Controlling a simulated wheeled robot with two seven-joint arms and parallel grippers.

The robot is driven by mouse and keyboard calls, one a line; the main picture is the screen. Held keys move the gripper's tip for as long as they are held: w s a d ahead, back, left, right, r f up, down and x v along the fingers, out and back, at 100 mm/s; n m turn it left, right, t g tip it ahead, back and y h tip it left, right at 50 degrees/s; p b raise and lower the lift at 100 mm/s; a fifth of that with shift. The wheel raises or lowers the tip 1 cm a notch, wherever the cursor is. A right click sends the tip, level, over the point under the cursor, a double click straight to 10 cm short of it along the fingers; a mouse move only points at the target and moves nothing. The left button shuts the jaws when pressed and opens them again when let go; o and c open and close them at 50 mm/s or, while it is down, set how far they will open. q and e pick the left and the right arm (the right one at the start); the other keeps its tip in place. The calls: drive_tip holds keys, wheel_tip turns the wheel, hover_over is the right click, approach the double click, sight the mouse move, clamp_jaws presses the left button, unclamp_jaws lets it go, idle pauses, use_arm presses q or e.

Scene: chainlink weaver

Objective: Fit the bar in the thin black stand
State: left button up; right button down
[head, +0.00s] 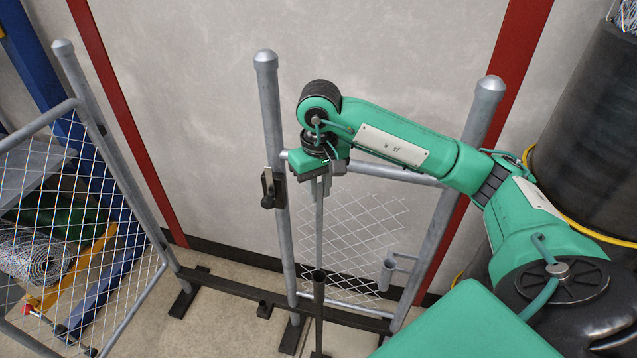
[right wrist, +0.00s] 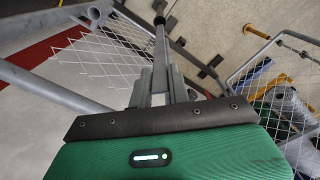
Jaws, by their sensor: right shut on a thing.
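My right gripper (head: 321,180) is shut on a thin grey bar (head: 319,228) and holds it about upright, pointing down. The bar also shows in the right wrist view (right wrist: 160,50), running away from the fingers. The thin black stand (head: 319,303) is an upright tube below the bar, and its dark top also shows in the right wrist view (right wrist: 159,21). The bar's lower end meets the stand's top in the head view and looks in line with it. I cannot tell whether the end is inside the tube or just above it. My left gripper is not in view.
A grey post frame (head: 276,190) with wire mesh (head: 350,240) stands around and behind the bar. A black latch (head: 268,188) is on its left post. A mesh gate (head: 60,190) is at left, and large black drums (head: 585,130) stand at right.

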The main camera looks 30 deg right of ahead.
drive_tip(key=b, duration=0.1)
hover_over(319, 239)
wheel_tip(319, 239, down, 7)
drive_tip(key=shift+w+d+r, duration=0.1)
drive_tip(key=shift+d+r, duration=0.05)
wheel_tip(319, 239, down, 11)
drive_tip(key=b, duration=1.1)
drive_tip(key=shift+r+b, duration=0.15)
drive_tip(key=shift+b, duration=0.25)
drive_tip(key=c, duration=1.2)
unclamp_jaws()
drive_tip(key=shift+c, duration=0.2)
